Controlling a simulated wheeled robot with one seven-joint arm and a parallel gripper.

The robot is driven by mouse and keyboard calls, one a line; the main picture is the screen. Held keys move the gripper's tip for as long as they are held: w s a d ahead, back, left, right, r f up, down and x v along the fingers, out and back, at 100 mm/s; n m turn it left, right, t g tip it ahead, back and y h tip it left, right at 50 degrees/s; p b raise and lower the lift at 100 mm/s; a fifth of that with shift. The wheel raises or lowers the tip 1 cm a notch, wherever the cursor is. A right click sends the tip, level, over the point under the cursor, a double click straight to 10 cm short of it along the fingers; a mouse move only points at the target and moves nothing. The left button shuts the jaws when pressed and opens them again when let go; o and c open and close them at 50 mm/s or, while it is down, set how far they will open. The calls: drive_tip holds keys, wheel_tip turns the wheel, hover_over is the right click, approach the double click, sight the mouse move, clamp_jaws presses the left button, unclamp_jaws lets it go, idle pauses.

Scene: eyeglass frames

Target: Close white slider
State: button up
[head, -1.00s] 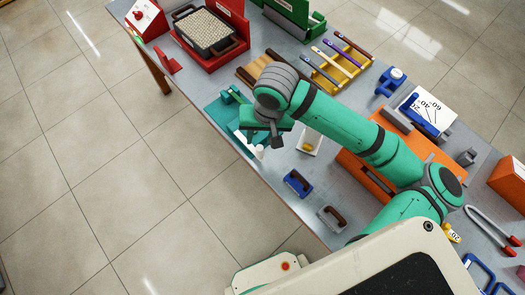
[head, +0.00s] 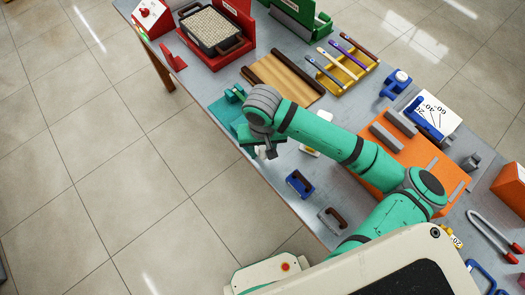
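My gripper (head: 268,150) points down over a teal fixture (head: 222,107) at the near left edge of the table. A small white piece (head: 261,154) shows right beside the fingers, and it looks like part of the white slider. My wrist and gripper hide most of the slider and its track, so I cannot tell how far along it sits or whether the fingers touch it. The finger gap is too small and dark to read.
A white plate with a yellow part (head: 310,149) lies right of my gripper, partly behind my arm. A blue handled block (head: 299,184) and a grey one (head: 332,219) stand along the near edge. A wooden board (head: 283,80) lies behind. Floor is open to the left.

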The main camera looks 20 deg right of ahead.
drive_tip(key=shift+f, duration=0.65)
